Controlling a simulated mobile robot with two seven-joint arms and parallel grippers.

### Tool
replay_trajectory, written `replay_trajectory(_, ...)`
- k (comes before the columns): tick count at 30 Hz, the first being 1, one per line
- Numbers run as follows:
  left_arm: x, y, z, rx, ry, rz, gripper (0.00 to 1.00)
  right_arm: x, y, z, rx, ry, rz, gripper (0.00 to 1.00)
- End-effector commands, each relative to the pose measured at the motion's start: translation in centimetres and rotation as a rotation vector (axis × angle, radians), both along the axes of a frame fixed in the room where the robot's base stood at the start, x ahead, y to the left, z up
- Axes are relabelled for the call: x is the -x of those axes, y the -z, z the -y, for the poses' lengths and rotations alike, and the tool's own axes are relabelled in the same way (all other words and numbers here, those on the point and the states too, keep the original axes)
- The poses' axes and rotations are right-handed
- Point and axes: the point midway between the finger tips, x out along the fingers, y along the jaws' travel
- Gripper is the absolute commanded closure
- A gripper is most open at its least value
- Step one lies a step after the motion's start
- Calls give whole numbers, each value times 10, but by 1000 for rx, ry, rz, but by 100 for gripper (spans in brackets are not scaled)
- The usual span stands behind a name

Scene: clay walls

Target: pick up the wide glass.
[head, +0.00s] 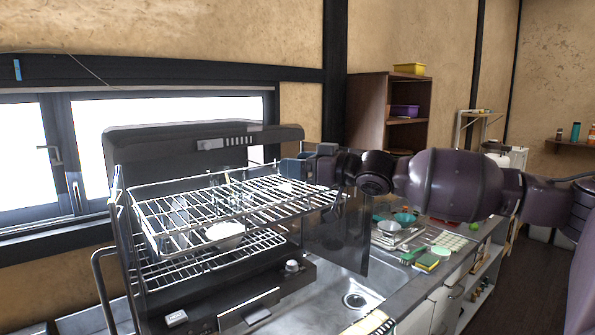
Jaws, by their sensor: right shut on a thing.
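My right gripper (287,168) reaches in from the right above the right end of the upper wire rack (262,199) of the dish rack. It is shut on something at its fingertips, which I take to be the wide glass. The glass is clear and its outline is hard to make out against the rack and window, so I cannot tell how it sits in the jaws or whether it touches the rack. Other clear glassware (222,181) stands on the upper rack, left of the gripper. My left gripper is not in view.
A white bowl (226,231) sits on the lower rack. A steel sink (345,287) lies right of the dish rack. Teal bowls (404,218), a green cup (409,257) and a sponge (428,262) stand on the counter beyond. A dark panel (338,240) stands beside the rack.

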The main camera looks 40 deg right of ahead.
Motion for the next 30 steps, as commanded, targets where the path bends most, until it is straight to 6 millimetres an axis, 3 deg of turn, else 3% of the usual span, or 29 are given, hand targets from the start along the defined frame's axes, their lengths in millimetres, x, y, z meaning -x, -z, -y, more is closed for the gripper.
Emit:
replay_trajectory(23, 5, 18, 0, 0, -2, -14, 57, 34, 4, 18, 2, 0, -4, 56)
replay_trajectory(30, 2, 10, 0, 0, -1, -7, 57, 34, -15, 17, 4, -2, 2, 56)
